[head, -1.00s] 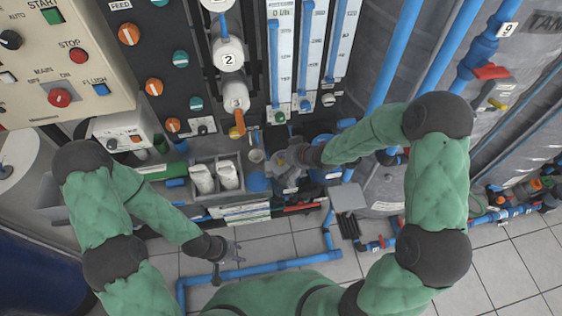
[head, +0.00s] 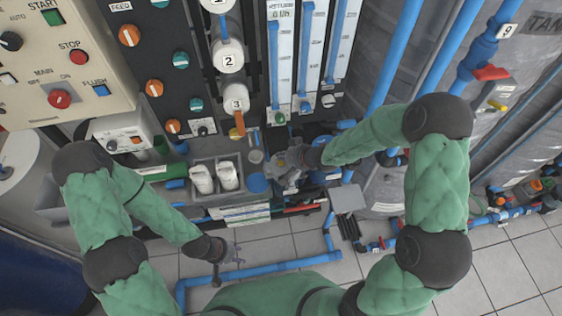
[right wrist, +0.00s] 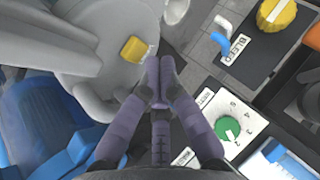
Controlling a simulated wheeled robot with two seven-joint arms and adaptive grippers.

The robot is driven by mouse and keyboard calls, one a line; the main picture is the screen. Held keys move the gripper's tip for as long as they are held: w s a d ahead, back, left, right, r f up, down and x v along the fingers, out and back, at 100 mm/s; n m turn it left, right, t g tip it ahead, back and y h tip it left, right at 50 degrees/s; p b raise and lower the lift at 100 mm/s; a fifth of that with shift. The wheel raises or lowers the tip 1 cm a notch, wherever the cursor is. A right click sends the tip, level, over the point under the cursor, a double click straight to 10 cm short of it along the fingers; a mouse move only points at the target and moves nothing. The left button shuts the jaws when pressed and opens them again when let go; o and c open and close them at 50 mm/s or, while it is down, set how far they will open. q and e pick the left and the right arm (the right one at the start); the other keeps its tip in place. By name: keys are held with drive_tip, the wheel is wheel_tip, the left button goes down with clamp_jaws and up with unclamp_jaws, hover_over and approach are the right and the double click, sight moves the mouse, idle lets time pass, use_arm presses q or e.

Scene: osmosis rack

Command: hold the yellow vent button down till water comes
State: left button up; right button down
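The yellow vent button (right wrist: 134,49) is a small yellow block on top of a round grey housing head (right wrist: 105,40) in the right wrist view. My right gripper (right wrist: 160,66) has its two dark fingertips together, with nothing between them. In that picture the tips are just right of and below the button; a gap shows between them. I cannot tell how high they are above the housing. In the head view my right gripper (head: 289,164) is over the pipework below the flow tubes and hides the button. My left gripper (head: 234,252) hangs open and empty above the tiled floor.
A yellow knob (right wrist: 277,14) by a BLEED label and a green dial knob (right wrist: 228,128) are at the right in the wrist view. A blue ribbed part (right wrist: 40,115) is at the left. White bottles (head: 228,176) stand in a grey holder beside my right gripper.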

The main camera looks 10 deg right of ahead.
sight(283, 163)
drive_tip(key=shift+f, duration=0.1)
drive_tip(key=shift+f, duration=0.35)
drive_tip(key=shift+f+b, duration=0.35)
drive_tip(key=shift+f, duration=0.05)
idle(2.8)
idle(1.6)
drive_tip(key=shift+r+p, duration=0.9)
drive_tip(key=shift+p, duration=0.1)
wheel_tip(283, 163, up, 5)
drive_tip(key=p, duration=0.5)
